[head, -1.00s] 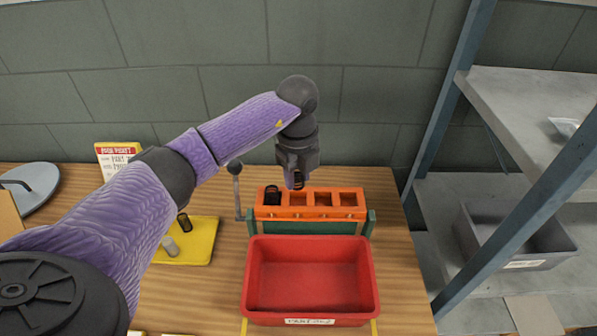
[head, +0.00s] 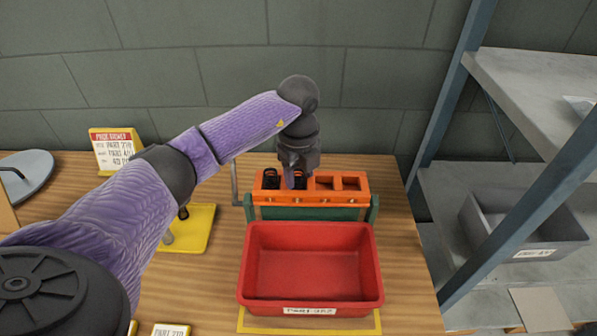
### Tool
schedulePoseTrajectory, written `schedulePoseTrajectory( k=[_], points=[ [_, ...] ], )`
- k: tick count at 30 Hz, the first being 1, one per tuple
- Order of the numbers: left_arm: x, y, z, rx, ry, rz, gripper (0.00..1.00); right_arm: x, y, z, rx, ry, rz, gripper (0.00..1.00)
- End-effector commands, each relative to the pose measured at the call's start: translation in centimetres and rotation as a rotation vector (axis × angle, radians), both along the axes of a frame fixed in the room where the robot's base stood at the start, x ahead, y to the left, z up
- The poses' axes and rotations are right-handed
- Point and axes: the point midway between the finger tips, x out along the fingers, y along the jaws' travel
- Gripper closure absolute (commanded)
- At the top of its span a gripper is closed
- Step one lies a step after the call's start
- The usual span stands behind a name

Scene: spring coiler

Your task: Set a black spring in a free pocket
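The orange block (head: 345,199) with a row of pockets sits on a green stand behind the red bin. One black spring (head: 270,178) stands in its leftmost pocket. My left gripper (head: 295,183) points down at the second pocket from the left, with a finger beside another black spring (head: 301,180). This spring is at that pocket, its lower part hidden by the block's front wall. The gripper looks shut on it; the far finger is hidden. The two pockets on the right (head: 347,184) look empty. My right gripper is not in view.
The red bin (head: 312,296) stands in front of the block. A yellow plate (head: 197,237) with a dark-topped peg lies left, partly behind my arm. A pick sheet (head: 115,150) stands at the back left. A grey shelf rack (head: 500,190) with a grey bin (head: 525,228) is on the right.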

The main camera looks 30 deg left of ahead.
Motion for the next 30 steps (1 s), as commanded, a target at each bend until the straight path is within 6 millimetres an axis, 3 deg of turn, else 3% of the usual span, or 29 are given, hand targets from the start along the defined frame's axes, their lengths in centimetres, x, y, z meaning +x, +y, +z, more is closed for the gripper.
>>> schedulePoseTrajectory(
  k=[1,11,14,21,30],
  points=[
    [-0.7,-0.2,-1.3,0.001,0.036,-0.004,0.2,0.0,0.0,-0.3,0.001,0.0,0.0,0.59],
    [-0.7,-0.2,-1.1,0.001,0.037,-0.004,0.2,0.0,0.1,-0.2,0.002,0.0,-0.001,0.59],
    [-0.6,-0.2,0.6,0.001,0.031,-0.005,0.2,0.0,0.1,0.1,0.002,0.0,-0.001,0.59],
    [-0.4,-0.2,7.3,0.002,0.008,-0.003,0.2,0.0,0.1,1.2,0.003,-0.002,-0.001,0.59],
    [-0.4,-0.2,11.2,0.001,0.001,0.0,0.2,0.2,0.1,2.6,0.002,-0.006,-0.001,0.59]
  ],
)
